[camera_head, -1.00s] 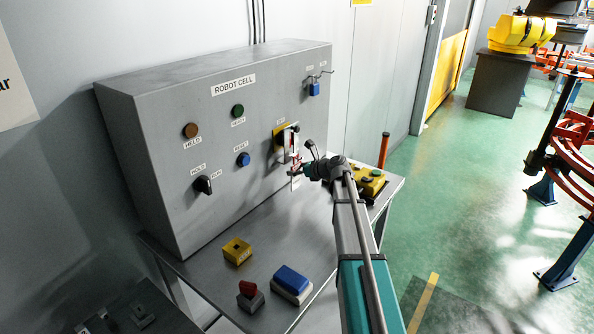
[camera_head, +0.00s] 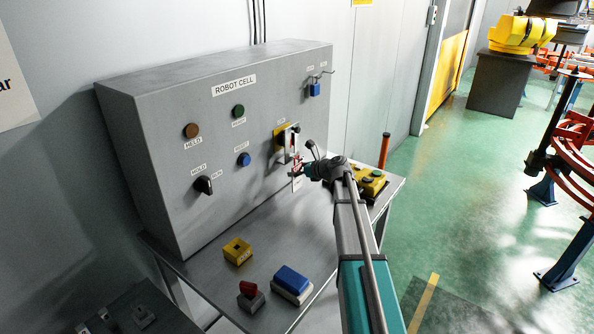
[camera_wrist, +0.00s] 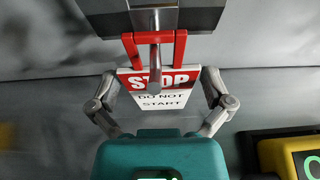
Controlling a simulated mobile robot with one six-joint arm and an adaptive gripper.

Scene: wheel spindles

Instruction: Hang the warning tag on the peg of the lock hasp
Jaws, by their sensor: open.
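The warning tag (camera_wrist: 160,92), white with a red STOP band, shows upright in the wrist view below the grey lock hasp (camera_wrist: 200,18). Its red loop (camera_wrist: 181,48) surrounds the round metal peg (camera_wrist: 154,62), which points toward the camera. The tag seems to hang from the peg. My gripper (camera_wrist: 160,97) is open, one finger on each side of the tag, with gaps between. In the head view my gripper (camera_head: 299,172) is at the panel's right part, by the small tag (camera_head: 296,183). Contact is too small to tell there.
The grey ROBOT CELL panel (camera_head: 160,150) stands on a metal table (camera_head: 215,290). A blue padlock (camera_head: 314,90) hangs at its upper right. A yellow button box (camera_head: 369,181) stands close right of my gripper. A yellow block (camera_head: 237,251) and a blue-topped block (camera_head: 292,282) lie in front.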

